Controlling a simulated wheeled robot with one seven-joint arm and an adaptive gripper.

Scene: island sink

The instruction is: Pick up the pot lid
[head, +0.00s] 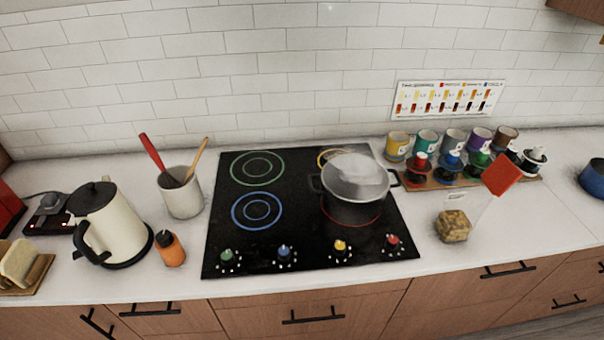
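The pot lid (357,176) is a pale, greyish, partly see-through disc. It sits on top of the pot (354,209), covering its mouth. The pot is dark grey and stands on the right side of the black cooktop (301,237), over the red-ringed burner. The pot's side handles stick out left and right just under the lid. A knob on the lid cannot be made out clearly from here. My gripper is not in view, and no part of the arm shows.
Several mugs, a wooden rack, and a clear container with a red lid (502,174) stand to the right. The cooktop's left half is clear.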

